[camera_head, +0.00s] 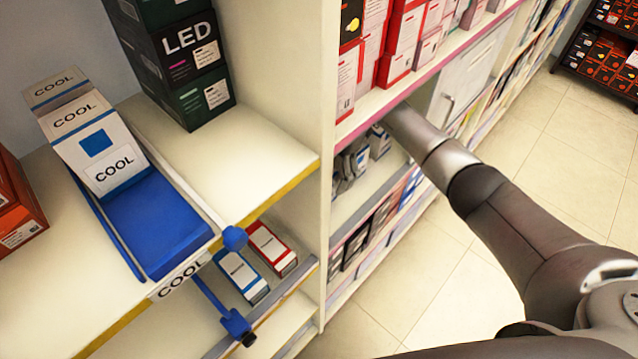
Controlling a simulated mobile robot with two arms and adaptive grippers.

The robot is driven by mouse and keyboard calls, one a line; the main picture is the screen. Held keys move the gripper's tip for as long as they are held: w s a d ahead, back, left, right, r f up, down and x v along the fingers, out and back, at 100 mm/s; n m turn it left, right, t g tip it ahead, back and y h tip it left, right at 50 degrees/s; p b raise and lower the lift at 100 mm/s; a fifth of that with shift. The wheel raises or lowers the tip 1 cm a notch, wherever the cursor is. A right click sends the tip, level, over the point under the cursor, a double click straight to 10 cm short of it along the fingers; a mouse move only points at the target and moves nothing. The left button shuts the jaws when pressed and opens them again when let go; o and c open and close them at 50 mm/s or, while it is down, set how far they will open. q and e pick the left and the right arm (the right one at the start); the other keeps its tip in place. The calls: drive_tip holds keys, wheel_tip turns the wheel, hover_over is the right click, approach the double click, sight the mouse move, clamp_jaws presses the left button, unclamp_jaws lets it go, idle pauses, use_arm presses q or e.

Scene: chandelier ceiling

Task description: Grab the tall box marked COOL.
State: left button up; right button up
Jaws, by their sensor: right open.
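A white box marked COOL (93,151), with a blue square on its front, stands in a blue tray (155,225) on the left shelf. Another COOL box (56,88) shows partly behind it. A COOL label (180,276) is on the tray's front edge. My right arm comes in from the right. Its far end goes under the pink-edged shelf to the right of the divider, apart from the COOL boxes. The right gripper's fingers are hidden there. My left gripper does not show.
Dark LED boxes (180,60) stand right of the tray, with bare shelf (225,140) in front. An orange box (18,215) is at the left. A white divider (285,75) separates the bays. Blue knobs (235,238) stick out ahead of the tray. Open tiled floor (540,150) lies right.

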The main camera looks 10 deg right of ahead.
drive_tip(key=a, duration=0.1)
drive_tip(key=s+a+p, duration=0.1)
drive_tip(key=s+a, duration=0.1)
drive_tip(key=shift+s+a+r+p, duration=0.15)
drive_tip(key=shift+s+a+p, duration=0.1)
drive_tip(key=shift+a+p, duration=0.1)
drive_tip(key=shift+s+a+f, duration=0.2)
drive_tip(key=shift+a+f, duration=0.1)
drive_tip(key=shift+f, duration=0.25)
drive_tip(key=shift+d+f, duration=0.1)
drive_tip(key=shift+f, duration=0.1)
drive_tip(key=shift+c, duration=0.2)
drive_tip(key=c, duration=1)
drive_tip(key=shift+c, duration=0.2)
drive_tip(key=shift+w+r, duration=0.1)
drive_tip(key=shift+r, duration=0.1)
